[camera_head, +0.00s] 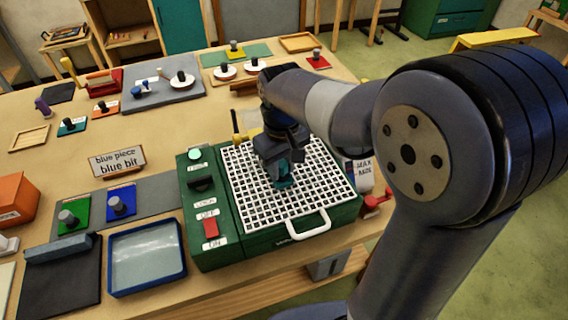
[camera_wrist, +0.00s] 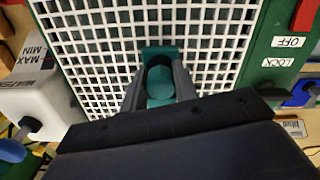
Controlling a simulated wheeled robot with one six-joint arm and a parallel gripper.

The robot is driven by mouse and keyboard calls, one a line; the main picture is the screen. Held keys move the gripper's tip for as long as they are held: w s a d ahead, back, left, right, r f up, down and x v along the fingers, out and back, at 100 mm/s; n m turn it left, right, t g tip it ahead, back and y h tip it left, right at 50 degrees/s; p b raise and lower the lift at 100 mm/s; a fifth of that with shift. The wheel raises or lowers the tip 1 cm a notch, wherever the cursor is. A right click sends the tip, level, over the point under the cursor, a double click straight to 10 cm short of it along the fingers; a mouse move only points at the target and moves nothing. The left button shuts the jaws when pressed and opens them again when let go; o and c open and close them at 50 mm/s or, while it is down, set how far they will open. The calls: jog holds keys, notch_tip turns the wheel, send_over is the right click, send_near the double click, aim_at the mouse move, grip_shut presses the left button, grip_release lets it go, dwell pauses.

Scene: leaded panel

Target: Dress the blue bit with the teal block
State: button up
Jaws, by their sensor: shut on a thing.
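My gripper (camera_head: 280,165) is over the white grid (camera_head: 305,205) on top of the green machine, pointing down. It is shut on the teal block (camera_head: 284,183), which shows between the fingers in the wrist view (camera_wrist: 160,84). The teal block is at the grid's surface; whether it touches the grid is hard to tell. The blue bit (camera_head: 121,204), a blue square with a grey knob, lies on a grey mat left of the machine, beside a green one, apart from my gripper. Part of a blue piece shows at the wrist view's right edge (camera_wrist: 302,94).
The green machine (camera_head: 208,252) has a red switch (camera_head: 211,228) and a white front handle (camera_head: 308,228). A blue-rimmed tray (camera_head: 147,290) and a dark mat (camera_head: 60,290) lie front left. A "blue piece / blue bit" sign (camera_head: 117,160) stands behind the blue bit. A white container (camera_head: 358,177) is right of the grid.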

jog(key=shift+d, duration=0.15)
jog(key=shift+w+d, duration=0.2)
jog(key=shift+d, duration=0.25)
jog(key=shift+w+d, duration=0.1)
jog(key=shift+d, duration=0.4)
dwell(0.3)
jog(key=shift+d, duration=0.3)
jog(key=shift+a, duration=0.2)
jog(key=shift+a+p, duration=0.3)
jog(key=shift+a, duration=0.05)
jog(key=shift+a, duration=0.2)
dwell(0.4)
